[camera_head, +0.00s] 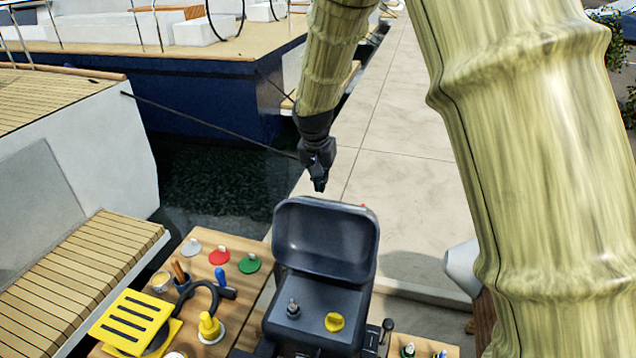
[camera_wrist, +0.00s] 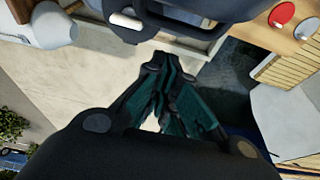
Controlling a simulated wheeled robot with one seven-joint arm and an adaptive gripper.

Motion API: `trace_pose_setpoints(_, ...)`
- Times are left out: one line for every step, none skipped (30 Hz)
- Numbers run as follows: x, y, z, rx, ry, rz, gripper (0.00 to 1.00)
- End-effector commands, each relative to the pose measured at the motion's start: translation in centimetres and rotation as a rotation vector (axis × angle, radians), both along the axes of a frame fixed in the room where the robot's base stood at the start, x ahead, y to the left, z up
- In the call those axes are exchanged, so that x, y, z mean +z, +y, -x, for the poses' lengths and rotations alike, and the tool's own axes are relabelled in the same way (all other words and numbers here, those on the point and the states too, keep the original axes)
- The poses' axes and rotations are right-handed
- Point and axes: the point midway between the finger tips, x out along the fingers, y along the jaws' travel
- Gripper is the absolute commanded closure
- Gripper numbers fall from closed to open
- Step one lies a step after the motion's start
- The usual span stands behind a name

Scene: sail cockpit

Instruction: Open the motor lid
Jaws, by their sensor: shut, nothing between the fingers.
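The motor lid (camera_head: 325,240) is a dark grey hollow cover. It stands raised at the back of the dark motor box (camera_head: 308,318), with its inner side facing the head camera. Inside the box are a dark knob (camera_head: 292,308) and a yellow cap (camera_head: 335,322). My gripper (camera_head: 319,186) is shut and empty, just above and behind the lid's top edge in the head view. In the wrist view my gripper (camera_wrist: 165,62) points toward the dark lid (camera_wrist: 190,14) at the top. A light handle-like piece (camera_wrist: 126,20) shows there. I cannot tell whether the fingertips touch the lid.
A wooden table (camera_head: 205,240) carries red (camera_head: 219,256), green (camera_head: 249,263) and grey discs, a yellow slotted piece (camera_head: 130,320) and a yellow knob (camera_head: 209,325). A black lever (camera_head: 386,328) stands right of the box. The concrete dock (camera_head: 400,130) behind is clear; boats lie left.

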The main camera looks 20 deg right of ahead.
Motion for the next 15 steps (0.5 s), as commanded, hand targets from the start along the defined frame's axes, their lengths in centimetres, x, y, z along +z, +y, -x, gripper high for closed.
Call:
trace_pose_setpoints(0.4,0.3,0.2,0.002,-0.003,0.0,1.0)
trace_pose_setpoints(0.6,0.2,0.3,0.002,-0.003,0.0,1.0)
trace_pose_setpoints(0.9,0.2,0.4,0.0,-0.003,0.001,1.0)
trace_pose_setpoints(1.2,0.2,0.5,-0.001,-0.003,0.001,1.0)
trace_pose_setpoints(1.4,0.2,0.6,-0.001,-0.003,0.001,1.0)
trace_pose_setpoints(1.8,0.2,0.8,-0.002,-0.003,0.0,1.0)
trace_pose_setpoints(2.1,0.3,0.9,-0.003,-0.003,0.0,1.0)
trace_pose_setpoints(2.4,0.3,1.0,-0.003,-0.003,0.001,1.0)
trace_pose_setpoints(2.8,0.4,1.1,-0.004,-0.004,0.0,1.0)
trace_pose_setpoints(3.2,0.5,1.2,-0.003,-0.005,0.0,1.0)
trace_pose_setpoints(3.5,0.6,1.3,-0.003,-0.004,-0.001,1.0)
trace_pose_setpoints(4.0,0.7,1.5,-0.004,-0.004,0.0,1.0)
trace_pose_setpoints(4.4,0.8,1.6,-0.002,-0.004,-0.001,1.0)
trace_pose_setpoints(4.7,0.9,1.7,-0.001,-0.005,0.0,1.0)
trace_pose_setpoints(5.2,1.1,1.9,-0.001,-0.005,0.0,1.0)
